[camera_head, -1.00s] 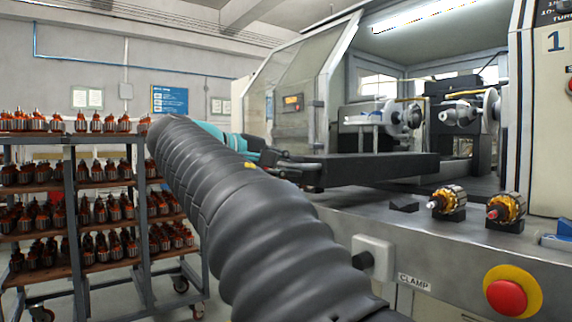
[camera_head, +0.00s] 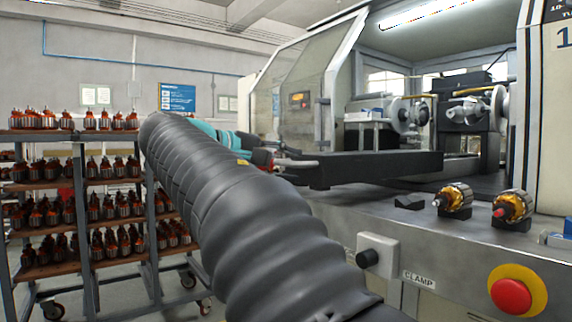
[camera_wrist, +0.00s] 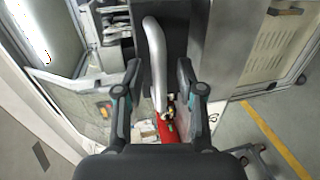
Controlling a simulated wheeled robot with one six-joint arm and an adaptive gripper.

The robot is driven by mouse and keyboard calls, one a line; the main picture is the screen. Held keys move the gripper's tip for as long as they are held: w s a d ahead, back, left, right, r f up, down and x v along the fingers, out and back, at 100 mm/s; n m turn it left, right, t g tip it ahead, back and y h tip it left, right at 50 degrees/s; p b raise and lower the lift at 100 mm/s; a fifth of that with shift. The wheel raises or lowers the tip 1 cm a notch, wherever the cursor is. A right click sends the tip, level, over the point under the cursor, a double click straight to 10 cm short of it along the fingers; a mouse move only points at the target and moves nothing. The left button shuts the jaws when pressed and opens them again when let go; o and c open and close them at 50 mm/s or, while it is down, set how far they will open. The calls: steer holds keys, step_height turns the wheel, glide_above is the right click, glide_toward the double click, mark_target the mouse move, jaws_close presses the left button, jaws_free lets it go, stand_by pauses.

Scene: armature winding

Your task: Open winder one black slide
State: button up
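The black slide (camera_head: 375,167) is a long dark bar across the front of the open winder cabinet. Its left end is beside my gripper (camera_head: 262,157). A silver curved handle (camera_wrist: 155,55) stands out from the dark slide end (camera_wrist: 178,28) in the wrist view. A red part (camera_wrist: 165,127) shows at its lower end. My gripper (camera_wrist: 157,80) is open, with one finger on each side of the handle. Gaps show between the fingers and the handle. In the head view my arm partly hides the gripper.
Two armatures (camera_head: 453,197) (camera_head: 511,206) sit on black rests on the machine's front ledge. Below are a black knob (camera_head: 368,258) and a red button (camera_head: 511,296). A rack of armatures (camera_head: 84,171) stands at left.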

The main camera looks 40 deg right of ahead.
steer(key=v, duration=1.2)
stand_by(0.3)
